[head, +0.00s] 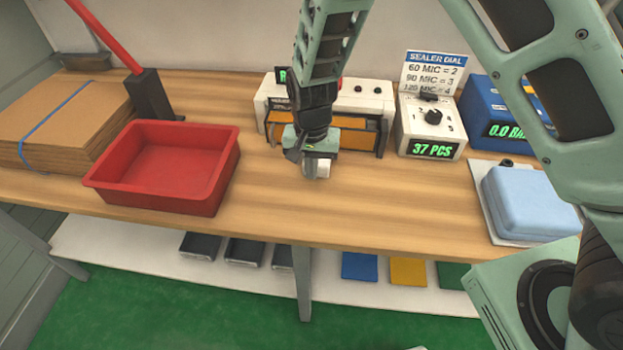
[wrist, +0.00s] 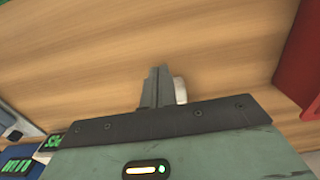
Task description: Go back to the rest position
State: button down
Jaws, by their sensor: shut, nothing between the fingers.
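My gripper (head: 312,172) hangs over the middle of the wooden table (head: 285,215), in front of the white machine with an orange front (head: 350,135). In the wrist view my gripper (wrist: 158,72) has its two dark fingers together, with bare wood beyond them. A small white piece (wrist: 180,90) shows beside the fingers, not between them; I cannot tell whether it is part of the gripper. It also shows in the head view (head: 323,168). The fingertips are partly hidden in the head view.
A red tray (head: 205,195), empty, stands left of my gripper. Cardboard sheets (head: 60,110) and a red lever (head: 105,35) are farther left. A dial box (head: 430,125) reads 37 PCS. A blue display unit (head: 490,105) and a light-blue block (head: 530,205) are at right.

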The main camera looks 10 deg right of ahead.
jog(key=s+a+r+n+y, duration=0.15)
jog(key=s+r+n, duration=0.35)
jog(key=s+r, duration=0.8)
jog(key=s+d+r+n, duration=0.2)
jog(key=s+n, duration=0.1)
jog(key=s, duration=0.3)
jog(key=s+d+r+n, duration=0.2)
jog(key=s+r+n, duration=0.1)
jog(key=s, duration=0.3)
jog(key=shift+s+d+r+n+h, duration=0.2)
jog(key=shift+d+n+h, duration=0.1)
jog(key=shift+n+h, duration=0.15)
